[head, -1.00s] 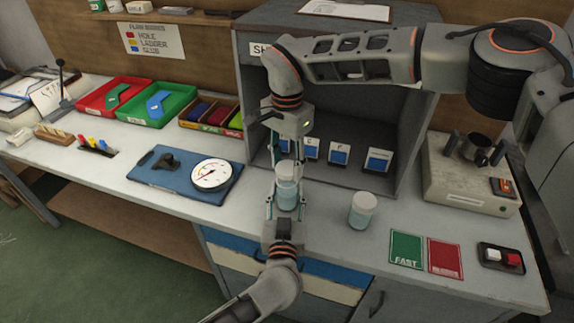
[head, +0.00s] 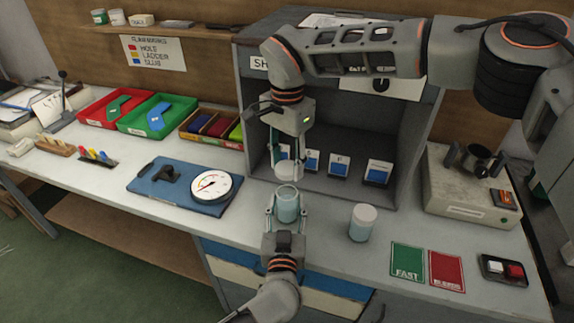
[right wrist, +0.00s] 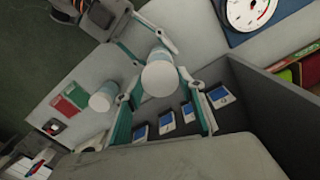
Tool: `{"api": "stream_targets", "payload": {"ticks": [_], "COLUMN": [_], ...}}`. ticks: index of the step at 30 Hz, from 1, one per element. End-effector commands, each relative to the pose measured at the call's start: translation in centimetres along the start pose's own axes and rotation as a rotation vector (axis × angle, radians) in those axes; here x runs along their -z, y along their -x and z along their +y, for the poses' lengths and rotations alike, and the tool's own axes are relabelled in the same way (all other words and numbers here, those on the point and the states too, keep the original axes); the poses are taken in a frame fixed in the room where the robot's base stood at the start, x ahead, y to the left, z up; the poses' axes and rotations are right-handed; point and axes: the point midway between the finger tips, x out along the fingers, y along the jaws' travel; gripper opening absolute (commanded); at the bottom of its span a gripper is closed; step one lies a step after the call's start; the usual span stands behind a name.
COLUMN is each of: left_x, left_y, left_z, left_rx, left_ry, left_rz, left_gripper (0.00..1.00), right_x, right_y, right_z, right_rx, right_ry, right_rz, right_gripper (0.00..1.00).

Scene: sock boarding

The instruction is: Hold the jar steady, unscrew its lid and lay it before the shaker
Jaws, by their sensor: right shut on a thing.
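The jar (head: 288,207), clear with pale blue contents, stands upright near the table's front edge, its mouth uncovered. My left gripper (head: 287,212) has its fingers on both sides of it and is shut on it. My right gripper (head: 286,167) points down from above and is shut on the white lid (head: 287,174), held just above the jar mouth with a small gap. In the right wrist view the lid (right wrist: 159,78) sits between the fingertips, partly covering the jar (right wrist: 160,54). The shaker (head: 468,190) is the beige machine with a clamp at the right.
A second, lidded jar (head: 362,222) stands to the right. The green card (head: 407,261), red card (head: 446,270) and switch box (head: 504,270) lie before the shaker. A grey cabinet (head: 340,120) stands behind my grippers. A blue mat (head: 160,184) with a dial gauge (head: 211,185) lies left.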

Motion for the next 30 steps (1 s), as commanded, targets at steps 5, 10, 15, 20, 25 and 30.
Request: {"api": "stream_targets", "payload": {"ticks": [5, 10, 15, 20, 25, 30], "left_x": [0.0, 0.0, -0.1, -0.2, -0.2, -0.1], "left_y": [0.0, 0.0, 0.9, 3.5, 7.0, 9.9], "left_z": [0.0, 0.0, 0.0, 0.0, 0.0, 0.0], "left_rx": [0.000, 0.000, -0.001, -0.001, -0.001, 0.000], "left_ry": [0.000, 0.000, 0.001, 0.002, 0.001, 0.001], "left_rz": [0.000, 0.000, -0.002, -0.004, -0.004, -0.003], "left_gripper": [0.60, 0.60, 0.60, 0.60, 0.60, 0.60], "right_x": [0.0, 0.0, 0.0, 0.0, 0.0, 0.0], "right_y": [0.0, 0.0, 0.0, 0.0, 0.0, 0.0], "right_z": [0.0, 0.0, 0.0, 0.0, 0.0, 0.0], "right_rx": [0.000, 0.000, 0.000, 0.000, 0.000, 0.000], "right_ry": [0.000, 0.000, 0.000, 0.000, 0.000, 0.000], "right_rz": [0.000, 0.000, 0.000, 0.000, 0.000, 0.000], "right_gripper": [0.13, 0.13, 0.13, 0.13, 0.13, 0.13]}}
